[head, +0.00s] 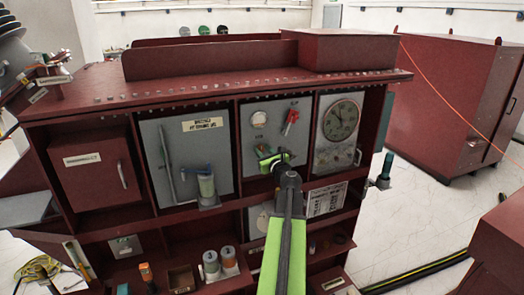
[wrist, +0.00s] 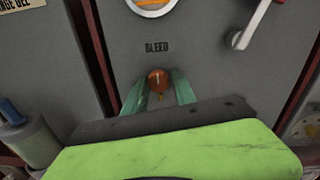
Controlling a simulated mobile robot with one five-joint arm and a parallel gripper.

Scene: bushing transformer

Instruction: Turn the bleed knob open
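The bleed knob (wrist: 158,78) is a small round orange-brown knob with a short white mark pointing roughly up. It sits on a grey panel (wrist: 210,60) below a black BLEED label (wrist: 156,47). My gripper (wrist: 159,84) has its teal fingers on the left and right of the knob, with narrow gaps showing on both sides, so it looks open around it. In the head view my gripper (head: 268,156) is at the lower part of the same panel (head: 250,138), and I cannot make out the knob there.
Above the knob is a round white-rimmed gauge (wrist: 152,5); a red-handled lever (head: 291,120) is to its upper right. A dial panel (head: 340,122) is to the right, and a panel with a grey-blue cylinder (head: 206,186) to the left. Cabinet dividers flank the panel.

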